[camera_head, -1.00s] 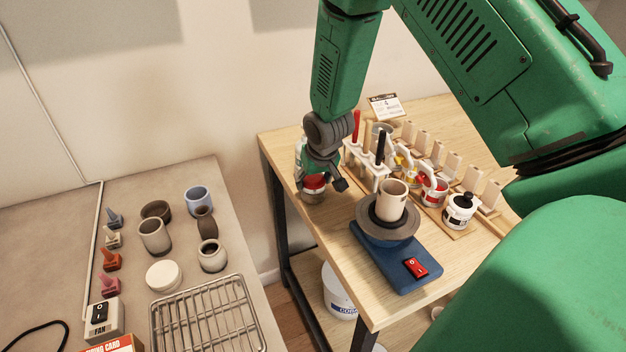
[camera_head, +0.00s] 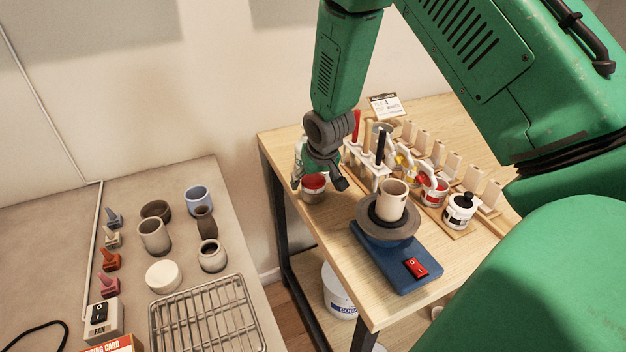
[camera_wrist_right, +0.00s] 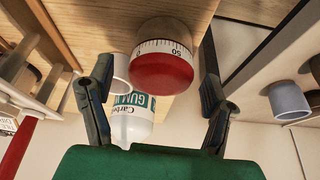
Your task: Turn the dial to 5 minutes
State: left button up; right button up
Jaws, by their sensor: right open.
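The dial is a round timer with a red cap and a white scale band (camera_wrist_right: 165,46); the mark 50 shows in the right wrist view. In the head view the timer (camera_head: 313,187) sits on the wooden table near its left edge, partly hidden by my gripper. My right gripper (camera_wrist_right: 155,58) is open, with one finger on each side of the timer and gaps visible between fingers and cap. In the head view the right gripper (camera_head: 318,182) points down over the timer. My left gripper is not in view.
A white bottle with a green gum label (camera_wrist_right: 130,118) stands close beside the timer. A tool rack (camera_head: 368,165), glaze jars (camera_head: 459,211) and a blue wheel base (camera_head: 385,255) with a cup (camera_head: 391,200) stand to the right. A grey table (camera_head: 50,220) with pots is at left.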

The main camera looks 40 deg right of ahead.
jog(key=v, duration=1.1)
jog(key=shift+r, duration=0.25)
jog(key=shift+s+f, duration=0.1)
jog(key=shift+s, duration=0.05)
